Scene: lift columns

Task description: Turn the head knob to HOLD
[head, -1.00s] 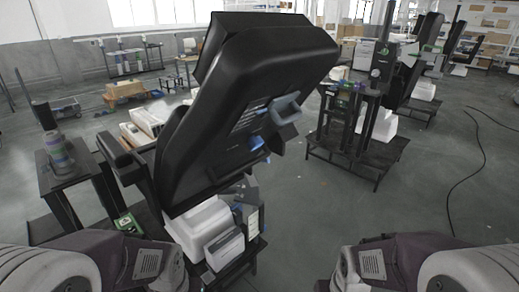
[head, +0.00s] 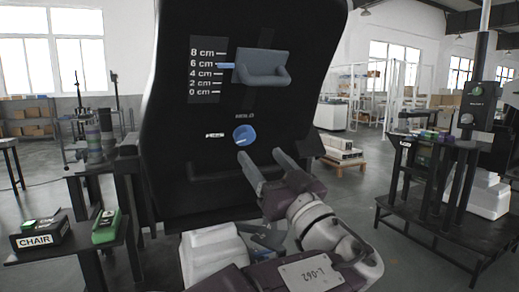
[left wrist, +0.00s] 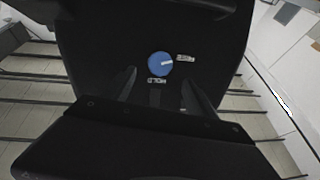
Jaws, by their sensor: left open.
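The blue round knob (head: 244,135) sits on the black back panel (head: 190,165). The HOLD label (head: 244,116) is above it and another short label (head: 214,135), too small to read surely, is at its left. The left wrist view shows the knob (left wrist: 160,64) from a turned angle, its white pointer line facing the label at its right there (left wrist: 185,58), apparently not HOLD. My left gripper (head: 262,156) is open and empty, with its fingertips just below and right of the knob, apparently apart from it. My right gripper is not in view.
A grey handle block (head: 262,67) juts from the panel above the knob, beside a centimetre scale (head: 202,72). A side table with a CHAIR box (head: 40,232) and a green device (head: 106,226) stands at left. Another black stand (head: 455,150) is at right.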

